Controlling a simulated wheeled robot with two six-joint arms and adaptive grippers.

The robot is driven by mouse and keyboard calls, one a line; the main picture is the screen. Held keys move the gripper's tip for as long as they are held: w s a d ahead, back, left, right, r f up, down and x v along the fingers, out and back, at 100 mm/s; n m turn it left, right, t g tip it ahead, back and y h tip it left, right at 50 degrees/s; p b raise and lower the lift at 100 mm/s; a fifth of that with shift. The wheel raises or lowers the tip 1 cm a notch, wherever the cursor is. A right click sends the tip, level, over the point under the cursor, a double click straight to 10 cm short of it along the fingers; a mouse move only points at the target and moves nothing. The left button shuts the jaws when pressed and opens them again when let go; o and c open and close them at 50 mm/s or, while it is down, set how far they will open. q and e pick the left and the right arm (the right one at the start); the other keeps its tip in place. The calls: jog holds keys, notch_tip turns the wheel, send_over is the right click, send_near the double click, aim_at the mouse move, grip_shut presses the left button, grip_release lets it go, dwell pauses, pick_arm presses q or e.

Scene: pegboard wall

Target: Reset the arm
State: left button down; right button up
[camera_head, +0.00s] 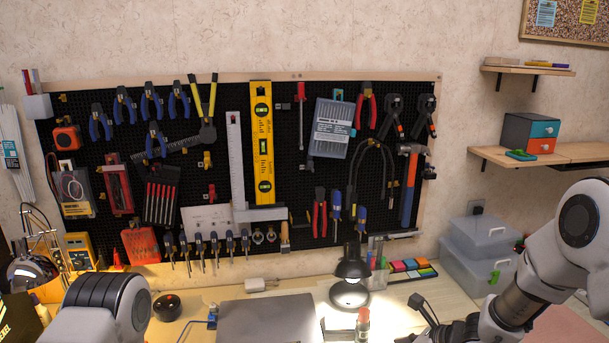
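My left arm (100,308) shows only as a white and black link at the lower left. Its gripper is out of the frame. My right arm (515,300) comes in from the right and bends down to the bottom edge. My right gripper (408,321) is low over the right part of the workbench, partly cut off by the bottom edge. Its black fingers look spread, with nothing seen between them.
The black pegboard (270,130) with many hanging tools covers the wall. On the workbench are a grey laptop-like slab (265,318), a lit black lamp (350,270), a red-capped bottle (363,325) and a colourful tray (411,268). Clear bins (480,265) stand right.

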jog(key=s+f+n+g+h+b, duration=0.15)
jog(key=s+f+n+g, duration=0.45)
jog(key=s+f, duration=1.2)
jog(key=s+d+f+n+g+h+b, duration=0.1)
jog(key=s+d+f+n+g+h, duration=0.2)
jog(key=s+n, duration=0.6)
jog(key=s+d+f+n+g+h, duration=0.1)
jog(key=s+d+n+h, duration=0.35)
jog(key=s, duration=0.85)
jog(key=w+a+n+t+y, duration=0.2)
jog(key=w+n+t, duration=0.1)
jog(key=w+n, duration=0.2)
jog(key=n, duration=0.2)
jog(key=shift+w+a+r+n+t+y, duration=0.2)
jog(key=shift+a+n+t+y, duration=0.1)
jog(key=shift+n, duration=0.05)
